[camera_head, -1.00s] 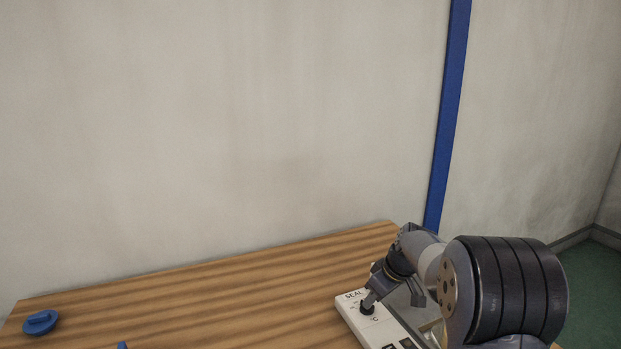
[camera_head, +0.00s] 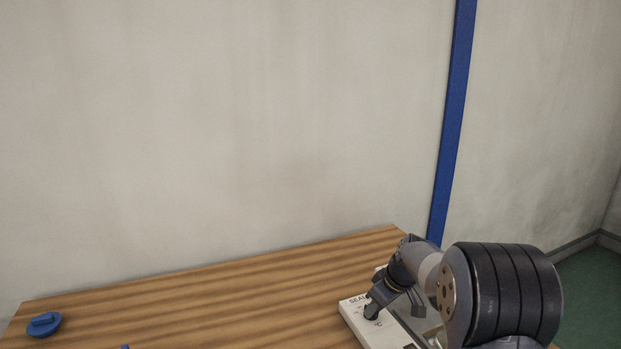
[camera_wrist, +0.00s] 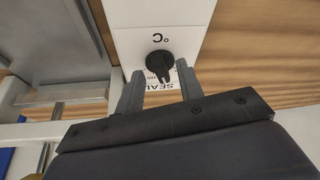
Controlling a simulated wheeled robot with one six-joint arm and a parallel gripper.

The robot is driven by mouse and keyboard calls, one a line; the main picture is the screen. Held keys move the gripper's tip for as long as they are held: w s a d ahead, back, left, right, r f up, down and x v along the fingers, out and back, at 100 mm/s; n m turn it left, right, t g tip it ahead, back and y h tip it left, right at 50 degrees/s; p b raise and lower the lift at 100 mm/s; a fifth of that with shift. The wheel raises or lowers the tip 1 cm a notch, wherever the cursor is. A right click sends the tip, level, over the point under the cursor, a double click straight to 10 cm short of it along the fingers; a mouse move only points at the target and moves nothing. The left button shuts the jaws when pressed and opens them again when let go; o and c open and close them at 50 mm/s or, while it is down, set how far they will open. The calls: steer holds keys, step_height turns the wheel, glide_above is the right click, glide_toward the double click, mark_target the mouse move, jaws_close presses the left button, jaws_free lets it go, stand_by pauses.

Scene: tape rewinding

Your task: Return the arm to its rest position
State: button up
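My arm reaches over the sealer's white panel (camera_head: 352,322) at the lower right of the head view. My gripper (camera_wrist: 159,82) is open and empty in the wrist view, one grey finger on each side below the black dial knob (camera_wrist: 160,62). The knob sits on the white panel, which also shows in the wrist view (camera_wrist: 120,12), beside a "°C" mark. It lies just beyond the fingertips with gaps on both sides; whether the fingers are at its height cannot be told. In the head view my gripper (camera_head: 376,305) is small and partly hides the dial area.
The wooden table (camera_head: 220,290) is largely clear to the left. A blue round part (camera_head: 44,324) lies at its far left, and a small blue tip (camera_head: 125,347) shows at the bottom edge. A wall (camera_head: 220,130) with a blue post (camera_head: 452,120) stands behind. Grey metal plates (camera_wrist: 50,45) lie beside the panel.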

steer(key=v, duration=1)
steer(key=x, duration=1)
steer(key=shift+a+f, duration=0.1)
steer(key=shift+f, duration=0.25)
steer(key=shift+w+a+r+p, duration=0.1)
steer(key=shift+p, duration=0.2)
steer(key=shift+m+h+p, duration=0.3)
steer(key=shift+m+p, duration=0.15)
steer(key=shift+m, duration=0.45)
steer(key=shift+a+m+t+h+p, duration=0.25)
steer(key=shift+m+h+p, duration=0.35)
steer(key=shift+m, duration=0.7)
steer(key=shift+a+m+t+h+p, duration=0.1)
steer(key=shift+m+t+h+p, duration=0.25)
steer(key=shift+m+p, duration=0.7)
steer(key=shift+a+m+h+b, duration=0.15)
steer(key=shift+m+h, duration=0.2)
steer(key=shift+m, duration=0.75)
steer(key=shift+a+m+h+b, duration=0.15)
steer(key=shift+m+h, duration=0.15)
steer(key=shift+m, duration=0.75)
steer(key=shift+m+g+h, duration=0.4)
steer(key=shift+m+h, duration=0.2)
steer(key=shift+m, duration=0.9)
steer(key=v, duration=0.9)
steer(key=shift+b, duration=0.3)
